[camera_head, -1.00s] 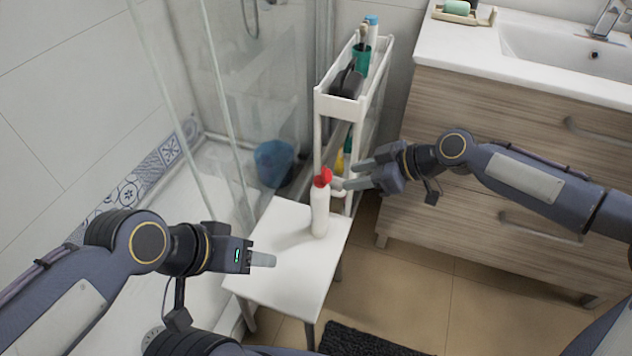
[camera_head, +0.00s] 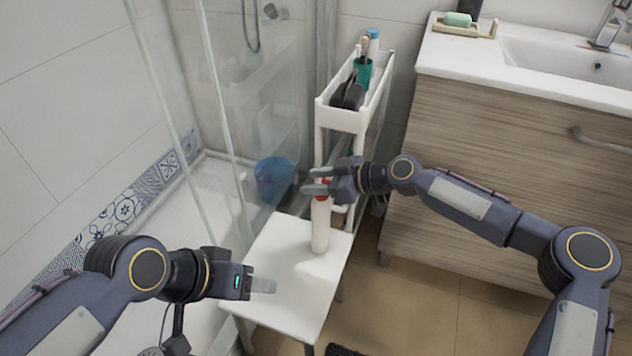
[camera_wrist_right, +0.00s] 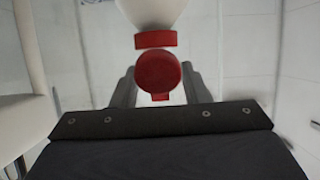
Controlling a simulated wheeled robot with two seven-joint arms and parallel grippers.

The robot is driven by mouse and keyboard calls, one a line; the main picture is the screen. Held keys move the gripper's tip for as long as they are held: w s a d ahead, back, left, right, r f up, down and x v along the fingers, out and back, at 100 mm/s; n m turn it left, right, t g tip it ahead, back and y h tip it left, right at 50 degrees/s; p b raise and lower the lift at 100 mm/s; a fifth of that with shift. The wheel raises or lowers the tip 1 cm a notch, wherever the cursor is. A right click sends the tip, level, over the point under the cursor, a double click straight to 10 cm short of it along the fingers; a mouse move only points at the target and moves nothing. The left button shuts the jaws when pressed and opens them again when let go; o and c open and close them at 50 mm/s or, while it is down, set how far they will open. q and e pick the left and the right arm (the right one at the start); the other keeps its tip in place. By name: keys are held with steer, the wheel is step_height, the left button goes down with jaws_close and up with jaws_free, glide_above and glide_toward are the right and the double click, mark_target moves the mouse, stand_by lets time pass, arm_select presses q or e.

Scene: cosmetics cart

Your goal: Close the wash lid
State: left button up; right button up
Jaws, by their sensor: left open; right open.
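The wash is a white bottle (camera_head: 320,228) with a red top, standing upright on the white stool. My right gripper (camera_head: 312,181) is open at the bottle's top and hides most of the red part in the head view. In the right wrist view, the white bottle (camera_wrist_right: 154,10) has a red collar (camera_wrist_right: 155,39), and the round red lid (camera_wrist_right: 158,72) is flipped open off it. The lid appears between my two right fingers; contact cannot be told. My left gripper (camera_head: 264,286) is open and empty, left of the bottle over the stool's edge.
The white stool (camera_head: 275,265) is otherwise bare. A narrow white cart (camera_head: 342,117) with a dark item and a teal cup (camera_head: 362,72) stands behind the bottle. A glass shower panel is to the left, and a wooden sink cabinet (camera_head: 500,160) is to the right.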

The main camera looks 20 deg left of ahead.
steer(key=shift+c, duration=0.3)
jaws_close()
steer(key=h+p, duration=0.2)
steer(key=p, duration=0.1)
steer(key=a+h+p, duration=0.1)
steer(key=h, duration=0.1)
steer(key=shift+s+f+p, duration=0.1)
steer(key=shift+f+p, duration=0.3)
steer(key=shift+a+f+h+p, duration=0.1)
steer(key=shift+f+h+p, duration=0.7)
steer(key=shift+h+p, duration=0.75)
steer(key=shift+f, duration=0.1)
